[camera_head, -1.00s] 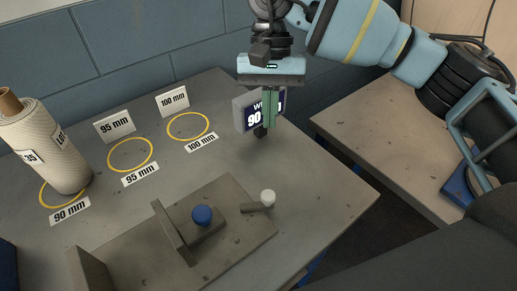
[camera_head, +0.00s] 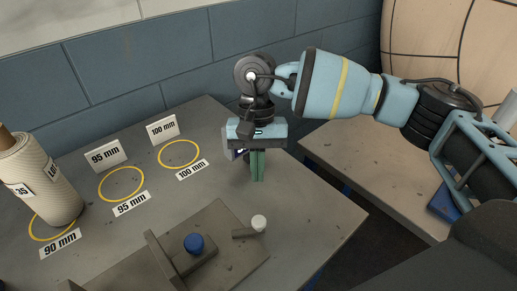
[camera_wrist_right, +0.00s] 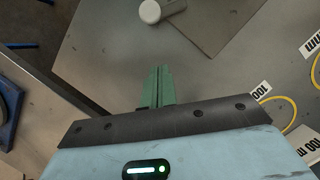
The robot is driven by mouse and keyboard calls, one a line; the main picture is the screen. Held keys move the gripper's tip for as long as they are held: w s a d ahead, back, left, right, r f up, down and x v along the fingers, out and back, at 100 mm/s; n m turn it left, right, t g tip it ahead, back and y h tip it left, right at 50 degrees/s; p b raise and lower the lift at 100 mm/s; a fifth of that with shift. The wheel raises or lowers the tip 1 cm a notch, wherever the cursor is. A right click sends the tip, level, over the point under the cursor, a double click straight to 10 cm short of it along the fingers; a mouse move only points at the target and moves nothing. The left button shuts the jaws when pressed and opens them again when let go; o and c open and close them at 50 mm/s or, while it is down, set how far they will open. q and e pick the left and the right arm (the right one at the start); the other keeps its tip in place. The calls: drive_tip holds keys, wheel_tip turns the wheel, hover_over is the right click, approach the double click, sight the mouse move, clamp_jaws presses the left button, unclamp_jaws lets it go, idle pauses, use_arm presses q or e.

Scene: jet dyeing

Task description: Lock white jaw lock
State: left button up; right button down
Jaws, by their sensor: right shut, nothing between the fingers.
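The white jaw lock (camera_head: 259,222) is a white round knob on a short grey lever, at the right side of the grey fixture plate (camera_head: 235,262). It also shows at the top of the right wrist view (camera_wrist_right: 149,12). My right gripper (camera_head: 257,179) has green fingers pressed together with nothing between them. It points down over the table, behind the white knob in the head view and apart from it. Its fingertips (camera_wrist_right: 160,70) point toward the knob in the wrist view. My left gripper is out of view.
A blue knob (camera_head: 194,243) stands on the fixture beside an upright plate. A fabric roll (camera_head: 42,185) stands at the 90 mm ring. A display behind my right gripper is mostly hidden. The table's right edge is near.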

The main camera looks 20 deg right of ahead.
sight(249, 228)
drive_tip(key=x, duration=0.3)
drive_tip(key=s+p, duration=0.1)
drive_tip(key=s+a+p, duration=0.1)
drive_tip(key=s, duration=0.1)
drive_tip(key=shift+f, duration=0.1)
drive_tip(key=shift+s+a+f, duration=0.15)
drive_tip(key=shift+s+f, duration=0.05)
drive_tip(key=shift+s, duration=0.15)
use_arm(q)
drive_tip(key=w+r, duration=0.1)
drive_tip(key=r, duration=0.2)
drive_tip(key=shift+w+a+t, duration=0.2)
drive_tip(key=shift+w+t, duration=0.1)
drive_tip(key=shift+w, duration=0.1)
use_arm(e)
drive_tip(key=shift+f, duration=0.1)
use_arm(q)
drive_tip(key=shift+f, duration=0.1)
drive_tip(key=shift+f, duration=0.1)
